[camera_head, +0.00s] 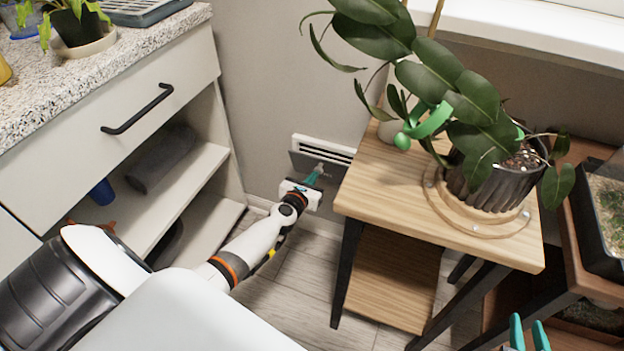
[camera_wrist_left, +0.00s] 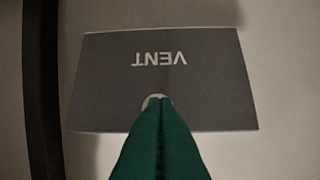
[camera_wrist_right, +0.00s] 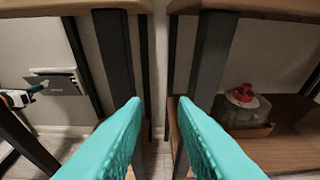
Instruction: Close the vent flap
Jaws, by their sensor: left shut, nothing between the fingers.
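The vent (camera_head: 325,148) is a white slatted plate low on the wall, between the cabinet and the wooden stand. Its grey flap (camera_head: 302,160) stands partly open, with slats showing above it. In the left wrist view the flap (camera_wrist_left: 100,85) fills the middle, with "VENT" upside down and a pale round knob (camera_wrist_left: 155,98) near its edge. My left gripper (camera_head: 317,172) is shut and empty, its fingertips at the knob; I cannot tell if they touch it. The flap also shows in the right wrist view (camera_wrist_right: 66,84). My right gripper (camera_wrist_right: 160,100) is open and empty, before the stand.
The wooden stand (camera_head: 400,185) with a potted rubber plant (camera_head: 490,180) is close right of the vent. The cabinet (camera_head: 150,100) with open shelves is on the left. A red-topped container (camera_wrist_right: 243,105) sits on a low shelf at right. Floor between cabinet and stand is clear.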

